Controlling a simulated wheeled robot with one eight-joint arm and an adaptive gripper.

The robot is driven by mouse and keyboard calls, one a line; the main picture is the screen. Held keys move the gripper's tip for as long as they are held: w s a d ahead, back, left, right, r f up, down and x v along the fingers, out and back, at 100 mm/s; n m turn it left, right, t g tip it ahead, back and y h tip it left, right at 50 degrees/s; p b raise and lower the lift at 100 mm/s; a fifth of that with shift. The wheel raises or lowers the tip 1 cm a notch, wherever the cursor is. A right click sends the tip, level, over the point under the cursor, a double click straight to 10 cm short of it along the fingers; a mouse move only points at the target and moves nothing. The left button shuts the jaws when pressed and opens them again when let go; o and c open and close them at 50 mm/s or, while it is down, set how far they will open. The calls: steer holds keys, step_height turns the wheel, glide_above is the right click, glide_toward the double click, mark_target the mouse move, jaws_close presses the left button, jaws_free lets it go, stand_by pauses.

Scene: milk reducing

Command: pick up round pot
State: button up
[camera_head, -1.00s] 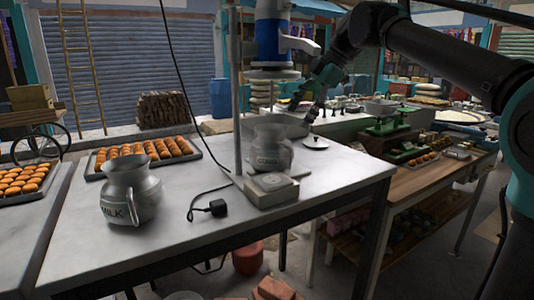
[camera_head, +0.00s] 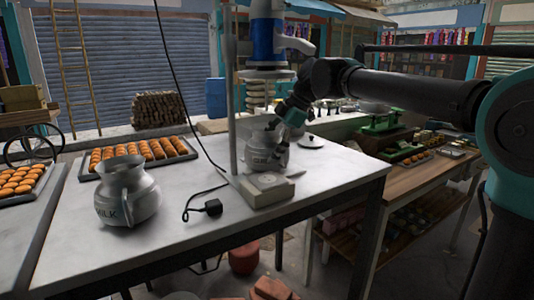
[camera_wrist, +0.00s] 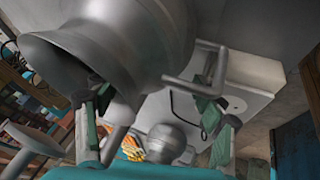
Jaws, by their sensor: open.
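A rounded grey metal pot (camera_head: 258,158) with lettering stands upright on the table behind the square stand base. It fills the top of the wrist view (camera_wrist: 115,35), its wide mouth at left and its handle (camera_wrist: 195,80) at right. My gripper (camera_head: 275,122) is at the pot's upper right in the head view. In the wrist view my gripper (camera_wrist: 152,98) is open, its fingers spread beside the pot. Contact cannot be made out. A similar jug marked MILK (camera_head: 127,195) stands at the left of the table.
A stand with a square base (camera_head: 266,190) and post rises by the pot, a blue-and-white machine (camera_head: 265,40) above it. A lid (camera_head: 311,141) lies to the right. A black plug and cable (camera_head: 212,208) lie in front. A tray of orange pastries (camera_head: 190,144) sits behind.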

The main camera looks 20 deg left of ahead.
steer(key=shift+a+f, duration=0.15)
steer(key=shift+f, duration=0.15)
steer(key=shift+c, duration=0.4)
jaws_close()
steer(key=shift+r, duration=0.1)
